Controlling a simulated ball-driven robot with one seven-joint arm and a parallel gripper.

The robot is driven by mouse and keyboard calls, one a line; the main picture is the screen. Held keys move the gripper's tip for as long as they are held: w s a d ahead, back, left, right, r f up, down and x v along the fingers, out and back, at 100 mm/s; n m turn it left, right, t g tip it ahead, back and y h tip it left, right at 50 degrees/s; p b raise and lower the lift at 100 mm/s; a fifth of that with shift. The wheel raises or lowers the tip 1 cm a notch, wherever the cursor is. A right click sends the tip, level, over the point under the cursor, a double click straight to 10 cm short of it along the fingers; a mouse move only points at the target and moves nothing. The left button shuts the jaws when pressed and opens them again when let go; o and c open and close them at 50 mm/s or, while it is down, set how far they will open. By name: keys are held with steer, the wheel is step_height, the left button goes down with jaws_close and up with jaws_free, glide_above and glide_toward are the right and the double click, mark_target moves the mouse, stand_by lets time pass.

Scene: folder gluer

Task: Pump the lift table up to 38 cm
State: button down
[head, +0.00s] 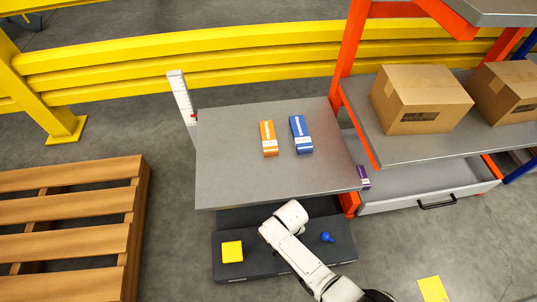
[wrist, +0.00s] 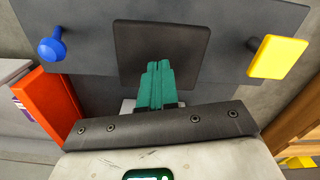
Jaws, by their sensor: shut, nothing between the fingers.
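The lift table's grey top (head: 240,165) is level and raised above its dark base (head: 290,262). A white scale (head: 182,98) with a red mark stands at its back left corner; its figures are too small to read. On the base are a yellow pedal (head: 232,251) and a blue knob (head: 327,237). The wrist view shows the blue knob (wrist: 52,45) at left, the yellow pedal (wrist: 278,57) at right and a dark square plate (wrist: 190,50) between them. My gripper (wrist: 158,66) is shut and empty, its teal fingers over the plate; contact cannot be told. The head view hides the fingers.
An orange box (head: 268,138) and a blue box (head: 301,135) lie on the top. An orange rack (head: 350,60) with cartons and an open drawer (head: 430,195) stands right. A wooden pallet (head: 65,235) is left, a yellow barrier (head: 200,55) behind. Floor at front right is mostly clear.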

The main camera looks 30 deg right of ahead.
steer(key=shift+f, duration=0.1)
steer(key=shift+f+b, duration=3.6)
steer(key=shift+f, duration=0.3)
step_height(320, 180, up, 8)
steer(key=p, duration=0.8)
step_height(320, 180, up, 6)
steer(key=p, duration=0.5)
steer(key=shift+p, duration=0.3)
